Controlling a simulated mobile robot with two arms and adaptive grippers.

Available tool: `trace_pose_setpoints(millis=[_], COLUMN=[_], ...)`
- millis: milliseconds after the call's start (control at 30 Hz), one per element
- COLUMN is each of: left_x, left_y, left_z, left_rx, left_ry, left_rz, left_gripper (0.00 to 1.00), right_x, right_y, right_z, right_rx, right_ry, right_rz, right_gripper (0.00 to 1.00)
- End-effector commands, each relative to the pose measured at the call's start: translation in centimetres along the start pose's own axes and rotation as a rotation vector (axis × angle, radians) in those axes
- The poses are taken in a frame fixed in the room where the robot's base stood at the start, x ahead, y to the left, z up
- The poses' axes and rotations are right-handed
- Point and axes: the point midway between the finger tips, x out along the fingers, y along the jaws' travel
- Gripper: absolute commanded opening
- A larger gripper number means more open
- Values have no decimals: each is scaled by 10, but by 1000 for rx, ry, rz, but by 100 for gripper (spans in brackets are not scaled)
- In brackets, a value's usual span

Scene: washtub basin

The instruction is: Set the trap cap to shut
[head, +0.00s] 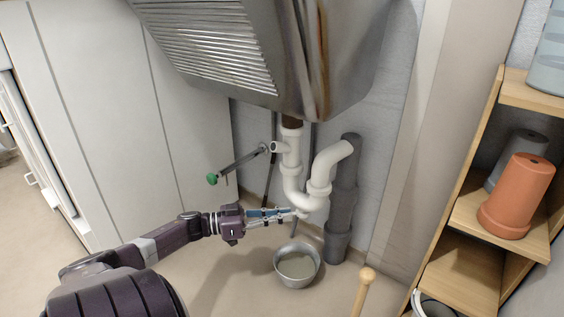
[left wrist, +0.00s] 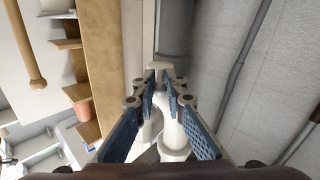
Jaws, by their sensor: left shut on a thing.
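The white U-shaped trap (head: 318,190) hangs below the steel basin (head: 290,50) and joins a dark grey wall pipe (head: 341,220). The trap cap (head: 302,213) is a small pale piece at the low point of the bend, mostly hidden by the fingertips. My left gripper (head: 293,213) reaches in from the left and is shut on the cap. In the left wrist view, the blue-padded fingers (left wrist: 160,78) converge at the cap, with white pipe behind them. I cannot tell how far the cap is turned. My right gripper is not in view.
A metal bucket (head: 297,284) stands on the floor below the trap, holding greyish contents. A pipe with a green knob (head: 212,179) sticks out left of the trap. A wooden shelf (head: 470,262) with an orange pot (head: 519,194) stands at right. A wooden handle (head: 364,285) rises in front.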

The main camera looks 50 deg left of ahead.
Motion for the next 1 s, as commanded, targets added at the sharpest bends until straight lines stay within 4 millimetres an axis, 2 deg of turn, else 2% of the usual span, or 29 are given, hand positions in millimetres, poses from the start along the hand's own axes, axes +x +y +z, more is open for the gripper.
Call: trace_pose_setpoints(millis=[100,133,267,533,633,767,1000], left_x=[-2,-2,-1,-1,-7,-26,-79], left_y=[-1,-1,-1,0,-1,-1,-1], left_z=[4,4,3,2,2,3,3], left_rx=[-2,-2,-1,0,-1,-2,-2], left_ry=[-9,-10,-7,-4,-5,-9,-10], left_rz=[-4,-4,-4,-3,-4,-5,-7], left_gripper=[0,14,28,28,28,28,28], right_x=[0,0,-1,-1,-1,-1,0], right_y=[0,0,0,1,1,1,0], right_z=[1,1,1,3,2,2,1], right_rx=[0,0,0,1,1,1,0], right_ry=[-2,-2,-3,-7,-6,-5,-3], right_rz=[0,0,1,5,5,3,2], right_gripper=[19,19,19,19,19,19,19])
